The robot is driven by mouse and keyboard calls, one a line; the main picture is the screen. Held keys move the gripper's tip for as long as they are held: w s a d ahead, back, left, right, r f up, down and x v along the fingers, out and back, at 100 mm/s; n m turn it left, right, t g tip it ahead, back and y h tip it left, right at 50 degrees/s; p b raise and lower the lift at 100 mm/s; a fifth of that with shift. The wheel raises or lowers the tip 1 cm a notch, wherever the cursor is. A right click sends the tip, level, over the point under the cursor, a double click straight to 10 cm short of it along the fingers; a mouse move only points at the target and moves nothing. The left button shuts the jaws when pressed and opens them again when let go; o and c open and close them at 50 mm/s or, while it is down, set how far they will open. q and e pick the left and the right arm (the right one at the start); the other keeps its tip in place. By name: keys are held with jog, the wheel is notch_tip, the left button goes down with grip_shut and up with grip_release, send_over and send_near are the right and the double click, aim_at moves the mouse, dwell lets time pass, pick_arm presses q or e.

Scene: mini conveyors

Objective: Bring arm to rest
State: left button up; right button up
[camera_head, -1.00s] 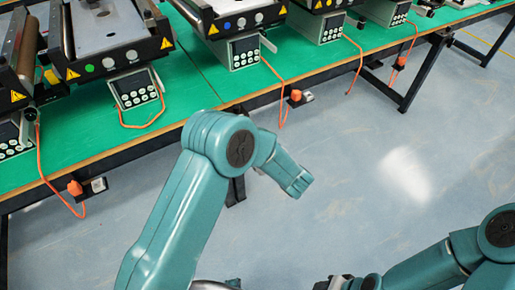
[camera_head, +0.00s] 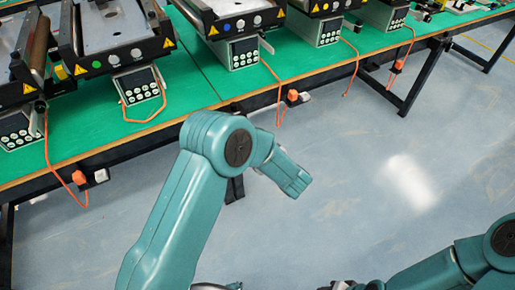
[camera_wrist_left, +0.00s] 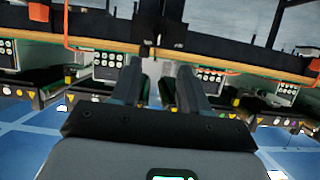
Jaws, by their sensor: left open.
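My left arm (camera_head: 180,210) rises from the bottom of the head view, bends at its elbow and points right, in front of the table. Its gripper is hidden or out of frame there. In the left wrist view my left gripper (camera_wrist_left: 160,88) shows two dark fingers spread apart, with no object seen between them. The conveyors and table edge lie beyond the fingers and appear upside down. My right arm (camera_head: 440,270) shows at the bottom right of the head view, folded low; its gripper fingers cannot be made out at the frame's bottom edge.
A green-topped table (camera_head: 190,85) runs across the back, with several mini conveyors (camera_head: 110,25) and control boxes (camera_head: 138,86) on it. Orange cables (camera_head: 277,85) hang over its front edge. Black table legs (camera_head: 420,75) stand at the right. The blue-grey floor (camera_head: 350,170) in front is clear.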

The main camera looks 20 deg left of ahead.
dwell(0.4)
pick_arm(q)
jog(key=s+a+f+m+g+h, duration=0.1)
jog(key=s+a+f+m+h, duration=0.2)
jog(key=s+a+f, duration=0.5)
jog(key=s+d+f+m+g+h, duration=0.2)
jog(key=s+d+h, duration=0.3)
jog(key=s+d, duration=0.3)
jog(key=s+d+f+m+g+h, duration=0.3)
jog(key=s+d+f+g+h, duration=0.2)
jog(key=s+d, duration=0.4)
jog(key=s+h, duration=0.1)
jog(key=s, duration=0.3)
jog(key=shift+s+d+f+h+p, duration=0.2)
jog(key=shift+d+f+h+p, duration=0.05)
jog(key=shift+d+h+p, duration=0.05)
